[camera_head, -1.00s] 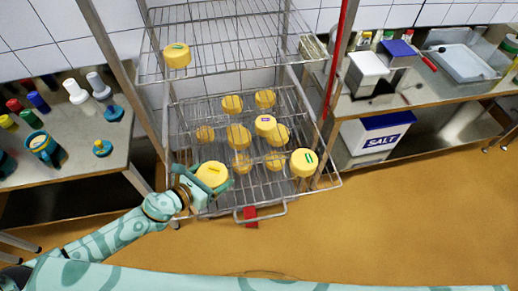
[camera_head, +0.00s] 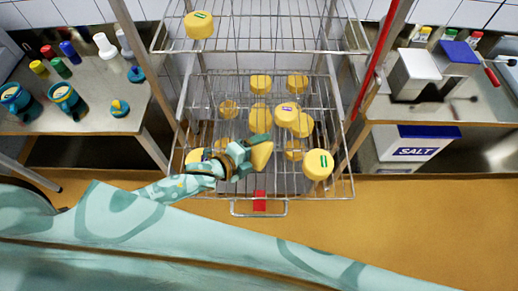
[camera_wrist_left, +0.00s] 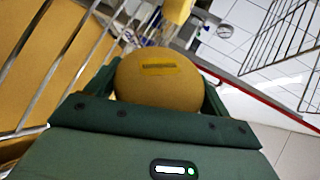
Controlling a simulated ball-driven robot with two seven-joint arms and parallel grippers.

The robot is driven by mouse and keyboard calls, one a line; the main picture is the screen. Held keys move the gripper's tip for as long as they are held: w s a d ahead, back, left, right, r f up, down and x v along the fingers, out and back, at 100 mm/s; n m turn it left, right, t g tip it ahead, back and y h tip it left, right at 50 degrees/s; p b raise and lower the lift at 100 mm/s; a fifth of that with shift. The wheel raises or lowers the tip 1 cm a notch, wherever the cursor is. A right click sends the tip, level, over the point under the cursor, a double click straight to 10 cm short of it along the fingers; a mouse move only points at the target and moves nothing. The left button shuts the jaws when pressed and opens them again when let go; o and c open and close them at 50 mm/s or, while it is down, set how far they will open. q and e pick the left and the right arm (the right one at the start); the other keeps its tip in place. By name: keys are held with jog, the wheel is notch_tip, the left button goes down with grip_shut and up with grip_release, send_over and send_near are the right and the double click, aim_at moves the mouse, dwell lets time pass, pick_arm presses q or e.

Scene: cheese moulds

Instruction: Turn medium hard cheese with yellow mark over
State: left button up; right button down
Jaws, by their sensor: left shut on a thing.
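My left gripper (camera_head: 258,148) is shut on a yellow cheese (camera_head: 263,156), in front of the rack's lower shelf. In the head view the cheese is tipped on its side and partly hidden by the fingers. The left wrist view shows this cheese (camera_wrist_left: 160,82) between the green jaws (camera_wrist_left: 160,100). Its face bears a dull yellow bar mark (camera_wrist_left: 160,69). My right gripper is not in view.
The wire rack (camera_head: 268,208) holds several cheeses, including a purple-marked one (camera_head: 287,114) and green-marked ones at front right (camera_head: 318,166) and upper left (camera_head: 198,26). Another cheese (camera_head: 194,157) sits beside my left wrist. Side tables flank the rack.

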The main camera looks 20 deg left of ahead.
pick_arm(q)
jog(key=n, duration=0.3)
jog(key=shift+s+f, duration=0.1)
jog(key=shift+f, duration=0.25)
jog(key=n+p, duration=0.1)
jog(key=n, duration=0.1)
jog(key=r+n+p, duration=0.1)
jog(key=n+p, duration=0.1)
jog(key=n, duration=0.1)
jog(key=shift+s+d+n, duration=0.1)
jog(key=shift+s+n, duration=0.05)
jog(key=shift+n, duration=0.15)
jog(key=n, duration=0.3)
jog(key=n+p, duration=0.1)
jog(key=shift+s+d+f+n, duration=0.1)
jog(key=shift+s+f+n, duration=0.05)
jog(key=shift+f+n, duration=0.15)
jog(key=n, duration=0.3)
jog(key=shift+s+d+f, duration=0.1)
jog(key=shift+f, duration=0.1)
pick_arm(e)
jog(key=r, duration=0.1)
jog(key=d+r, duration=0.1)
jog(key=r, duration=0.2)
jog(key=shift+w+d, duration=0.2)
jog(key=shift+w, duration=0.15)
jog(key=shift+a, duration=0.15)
pick_arm(q)
jog(key=o, duration=0.9)
jog(key=shift+s, duration=0.1)
